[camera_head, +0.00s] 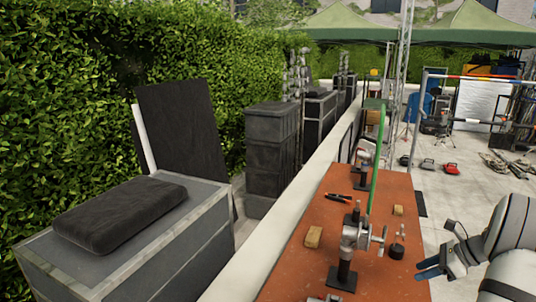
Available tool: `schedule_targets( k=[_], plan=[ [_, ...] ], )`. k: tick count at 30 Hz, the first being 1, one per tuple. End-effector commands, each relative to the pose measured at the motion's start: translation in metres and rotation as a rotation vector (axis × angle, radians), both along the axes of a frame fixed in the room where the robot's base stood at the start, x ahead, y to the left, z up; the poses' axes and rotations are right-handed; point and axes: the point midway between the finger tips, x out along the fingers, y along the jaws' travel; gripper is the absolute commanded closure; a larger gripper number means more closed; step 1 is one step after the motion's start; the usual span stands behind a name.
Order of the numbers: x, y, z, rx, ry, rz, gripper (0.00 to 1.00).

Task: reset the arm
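My gripper (428,268) is at the lower right, at the end of my white and grey arm. Its blue fingers point left towards the right edge of an orange-brown table (314,236). The fingers look close together, and the view is too small to tell how far apart they are. I see nothing clearly held in them.
On the table stand a metal clamp on a black base (344,276), a green upright pole (377,160), small wooden blocks (313,237) and black-and-orange tools (338,197). Black cases (130,250) and a hedge lie left. Open paving (440,190) lies beyond.

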Motion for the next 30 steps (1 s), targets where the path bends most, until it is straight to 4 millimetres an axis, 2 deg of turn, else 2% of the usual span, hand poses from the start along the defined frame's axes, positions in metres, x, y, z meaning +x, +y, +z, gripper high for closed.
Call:
schedule_targets(
  k=[11, 17, 23, 27, 30],
  plan=[
    [-0.009, 0.063, 0.030, -0.169, -0.061, 0.238, 0.64],
    [-0.024, 0.114, 0.048, -0.302, -0.117, 0.446, 0.64],
    [-0.064, 0.189, 0.068, -0.510, -0.226, 0.797, 0.64],
    [-0.103, 0.234, 0.075, -0.661, -0.317, 1.070, 0.64],
    [-0.133, 0.260, 0.075, -0.765, -0.386, 1.265, 0.64]
  ],
)
